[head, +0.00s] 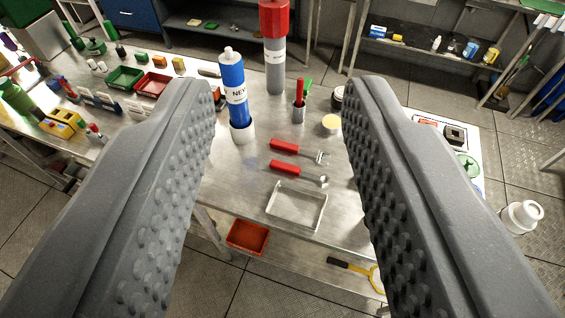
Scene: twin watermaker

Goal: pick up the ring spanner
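My gripper (280,88) is wide open and empty, its two grey studded fingers reaching over the metal bench. A tool with a black handle and a curved yellow head (372,273) lies low at the bench's front, partly hidden by the right finger. Two red-handled tools lie on the bench between the fingers. The upper red-handled tool (285,146) has a jaw-like metal end; the lower one (284,168) has a small rounded metal end. I cannot tell for certain which of these is the ring spanner.
A clear rectangular tray (271,208) sits near the bench's front edge. Behind the tools stand a blue cartridge (231,85), a grey cylinder with a red top (275,68) and a small cup with a red-handled item (298,112). An orange tray (247,236) lies lower down.

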